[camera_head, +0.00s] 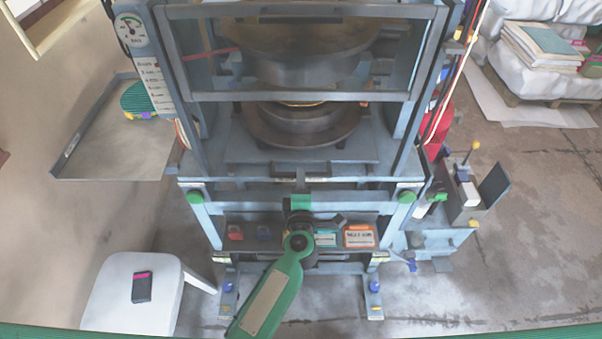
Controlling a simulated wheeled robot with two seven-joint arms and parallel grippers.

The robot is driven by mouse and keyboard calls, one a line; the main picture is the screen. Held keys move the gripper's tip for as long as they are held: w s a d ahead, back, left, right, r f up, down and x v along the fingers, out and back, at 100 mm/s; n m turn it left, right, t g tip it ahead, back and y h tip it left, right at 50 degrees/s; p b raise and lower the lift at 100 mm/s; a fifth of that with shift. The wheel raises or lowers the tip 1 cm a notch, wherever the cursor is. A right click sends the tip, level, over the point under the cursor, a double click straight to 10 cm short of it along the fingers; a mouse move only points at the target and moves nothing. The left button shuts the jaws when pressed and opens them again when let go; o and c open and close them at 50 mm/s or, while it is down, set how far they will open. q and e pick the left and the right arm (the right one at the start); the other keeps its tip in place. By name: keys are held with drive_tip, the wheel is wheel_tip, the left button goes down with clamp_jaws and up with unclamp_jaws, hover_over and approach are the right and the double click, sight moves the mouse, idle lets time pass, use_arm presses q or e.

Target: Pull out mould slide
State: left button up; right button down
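The press (178,90) stands upright in the middle, a blue-grey frame with a clear front guard across its upper part. Below the guard, a round dark metal mould (300,128) rests on a flat grey slide plate (250,172) inside the frame. A green handle piece (300,202) sits at the front centre, below the plate. My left arm comes in from the bottom, and its dark gripper (300,215) is right at the green handle. The gripper's wrist hides its fingers, so I cannot tell whether they are closed on the handle. My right gripper is not in view.
A metal side tray (110,150) is at left, a white stool (130,300) with a dark device at lower left. A small side box (465,205) stands at right.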

use_arm(q)
drive_tip(key=shift+w, duration=1.1)
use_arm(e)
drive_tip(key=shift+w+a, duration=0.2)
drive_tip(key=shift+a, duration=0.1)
use_arm(q)
clamp_jaws()
